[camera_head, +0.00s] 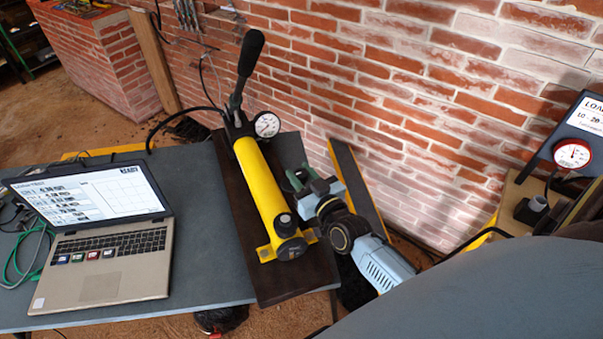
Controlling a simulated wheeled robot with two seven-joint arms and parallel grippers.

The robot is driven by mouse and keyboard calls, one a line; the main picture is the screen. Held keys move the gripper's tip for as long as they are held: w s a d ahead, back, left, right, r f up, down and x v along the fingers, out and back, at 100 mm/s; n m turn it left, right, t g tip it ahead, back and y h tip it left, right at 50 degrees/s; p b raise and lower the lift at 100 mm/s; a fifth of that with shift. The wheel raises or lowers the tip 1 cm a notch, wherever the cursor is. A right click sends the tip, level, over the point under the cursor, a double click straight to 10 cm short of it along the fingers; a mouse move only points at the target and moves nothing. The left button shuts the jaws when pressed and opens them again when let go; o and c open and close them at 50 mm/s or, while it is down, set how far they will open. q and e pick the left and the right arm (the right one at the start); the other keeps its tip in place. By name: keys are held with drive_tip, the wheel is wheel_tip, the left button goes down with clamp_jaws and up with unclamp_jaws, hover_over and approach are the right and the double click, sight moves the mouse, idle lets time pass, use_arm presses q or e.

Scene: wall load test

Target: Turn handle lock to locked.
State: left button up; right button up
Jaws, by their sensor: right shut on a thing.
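A yellow hand pump (266,190) lies on a dark board. Its black lever handle (250,52) stands up at the far end, tilted slightly right. A black knob (285,222) is on the pump's near end. My right gripper (301,180) comes in from the lower right and is shut beside the right side of the pump's cylinder. What it holds is a small part, mostly hidden by the fingers; I cannot tell whether it is the handle lock. The handle lock cannot be made out clearly. My left gripper is not in view.
A pressure gauge (267,125) sits on the pump's far end, with a black hose. An open laptop (103,272) stands left on the grey table (205,190). A brick wall (420,110) rises behind. Another gauge (572,154) is at the right.

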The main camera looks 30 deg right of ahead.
drive_tip(key=o, duration=0.9)
drive_tip(key=shift+o, duration=0.2)
drive_tip(key=s, duration=1.3)
drive_tip(key=shift+s+b, duration=0.2)
drive_tip(key=shift+b, duration=0.15)
drive_tip(key=shift+a, duration=0.1)
